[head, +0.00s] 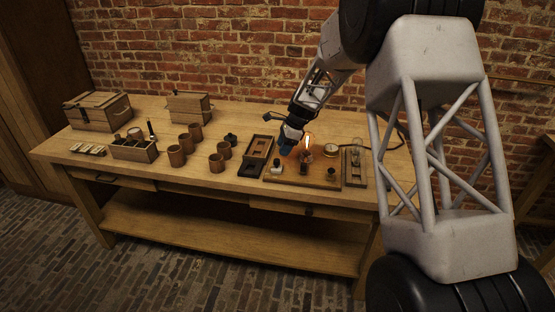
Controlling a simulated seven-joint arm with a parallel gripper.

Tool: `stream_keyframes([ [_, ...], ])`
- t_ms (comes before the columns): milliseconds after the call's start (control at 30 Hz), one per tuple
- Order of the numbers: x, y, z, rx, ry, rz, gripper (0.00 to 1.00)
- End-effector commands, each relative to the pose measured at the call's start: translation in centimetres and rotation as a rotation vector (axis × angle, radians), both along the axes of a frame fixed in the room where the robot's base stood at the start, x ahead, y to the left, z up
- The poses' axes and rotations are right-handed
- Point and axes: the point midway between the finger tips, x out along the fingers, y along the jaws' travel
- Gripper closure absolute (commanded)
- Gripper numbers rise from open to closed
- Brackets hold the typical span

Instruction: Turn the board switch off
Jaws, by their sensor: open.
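The wooden board (313,182) lies on the right half of the bench and carries several small fittings. A lamp (307,143) on it glows orange-white. A pale, dark-topped fitting (277,166) sits at the board's left front, and a small dark knob (331,173) at its right front. A round brass-rimmed dial (330,151) is at the back right. I cannot tell for certain which fitting is the switch. My gripper (286,148) is open, with bluish fingers pointing down over the board's left back part, left of the lamp. Its fingertips are small and partly unclear.
A dark-framed wooden tray (256,153) lies just left of the board, and a narrow wooden holder with glass (355,166) just right. Several brown jars (186,142) stand mid-bench. Wooden boxes (98,111) stand at the far left. The bench's front edge (220,184) is clear.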

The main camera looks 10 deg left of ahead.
Motion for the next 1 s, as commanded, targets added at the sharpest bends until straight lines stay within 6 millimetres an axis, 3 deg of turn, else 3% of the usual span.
stream_keyframes([
  [500, -0.7, 2.0, -5.2, 0.0, 0.001, 0.0, 0.47],
  [933, -0.8, 2.2, -5.7, 0.0, 0.001, 0.0, 0.47],
  [1000, -0.8, 2.2, -5.7, 0.0, 0.001, 0.0, 0.58],
])
